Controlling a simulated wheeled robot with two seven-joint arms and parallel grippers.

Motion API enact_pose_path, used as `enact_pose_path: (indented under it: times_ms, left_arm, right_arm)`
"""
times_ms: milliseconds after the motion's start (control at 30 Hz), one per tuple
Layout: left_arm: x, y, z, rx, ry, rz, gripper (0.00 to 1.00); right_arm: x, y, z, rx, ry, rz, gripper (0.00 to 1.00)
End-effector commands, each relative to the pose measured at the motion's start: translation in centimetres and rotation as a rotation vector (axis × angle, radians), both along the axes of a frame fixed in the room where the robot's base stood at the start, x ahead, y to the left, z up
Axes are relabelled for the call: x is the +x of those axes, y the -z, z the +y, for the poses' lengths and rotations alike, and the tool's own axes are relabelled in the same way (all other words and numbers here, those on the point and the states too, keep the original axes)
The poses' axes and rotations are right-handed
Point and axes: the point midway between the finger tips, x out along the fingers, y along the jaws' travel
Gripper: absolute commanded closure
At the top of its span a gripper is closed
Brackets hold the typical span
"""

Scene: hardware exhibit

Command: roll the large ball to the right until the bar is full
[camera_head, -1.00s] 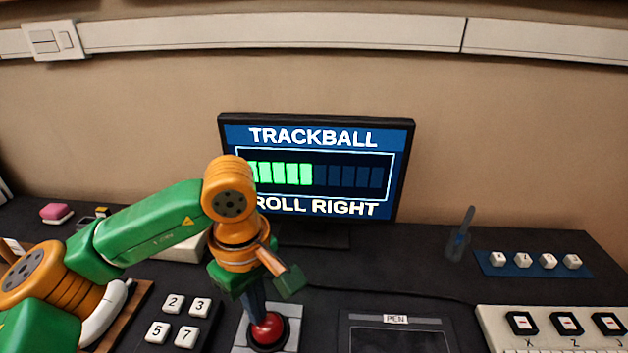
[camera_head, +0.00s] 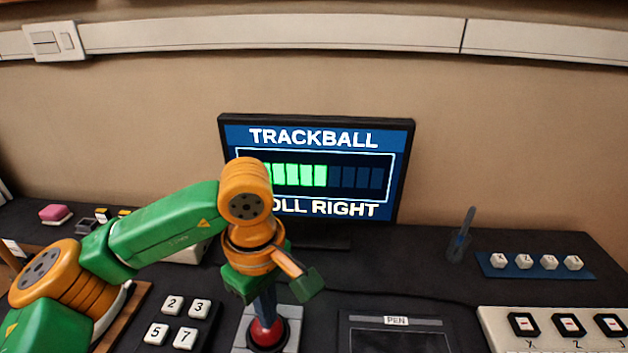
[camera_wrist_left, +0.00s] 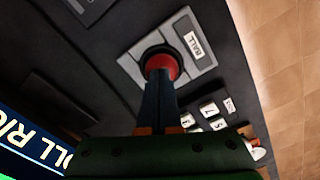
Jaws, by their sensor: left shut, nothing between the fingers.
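The large red ball (camera_head: 265,331) sits in a black ring on a light grey base plate (camera_head: 293,318). In the left wrist view the ball (camera_wrist_left: 161,63) shows beside a white label reading BALL (camera_wrist_left: 193,44). My left gripper (camera_head: 266,313) is shut and empty, pointing down with its fingertips at the top of the ball, seemingly touching it. The fingers hide part of the ball. The monitor (camera_head: 352,163) reads TRACKBALL; its bar (camera_head: 320,175) is green on the left and dark on the right. My left wrist hides the bar's left end. My right gripper is not in view.
A number keypad (camera_head: 178,318) lies left of the ball base. A dark PEN tablet (camera_head: 395,335) lies to its right. A blue strip of white keys (camera_head: 535,264) and a pen in a holder (camera_head: 459,240) stand farther right. Dark table is clear before the monitor.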

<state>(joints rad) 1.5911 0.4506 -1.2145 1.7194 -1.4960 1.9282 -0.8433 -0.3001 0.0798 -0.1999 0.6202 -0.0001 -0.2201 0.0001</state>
Motion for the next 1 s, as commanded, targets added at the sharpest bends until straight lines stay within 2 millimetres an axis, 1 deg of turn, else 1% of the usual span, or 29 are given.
enact_pose_path:
  times_ms: [200, 433, 700, 1000]
  left_arm:
    - [0.0, -0.1, -0.5, 0.0, 0.001, 0.002, 1.0]
    - [0.0, -0.1, -0.5, 0.0, 0.0, 0.001, 1.0]
    - [0.0, -1.6, -0.5, 0.0, 0.001, 0.001, 1.0]
    - [0.0, -1.5, -0.4, 0.0, 0.0, 0.001, 1.0]
  right_arm:
    - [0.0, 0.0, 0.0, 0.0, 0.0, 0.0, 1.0]
    - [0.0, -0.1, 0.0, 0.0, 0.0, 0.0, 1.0]
    - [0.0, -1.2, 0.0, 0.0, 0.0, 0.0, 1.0]
    - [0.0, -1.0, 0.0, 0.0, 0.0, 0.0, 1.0]
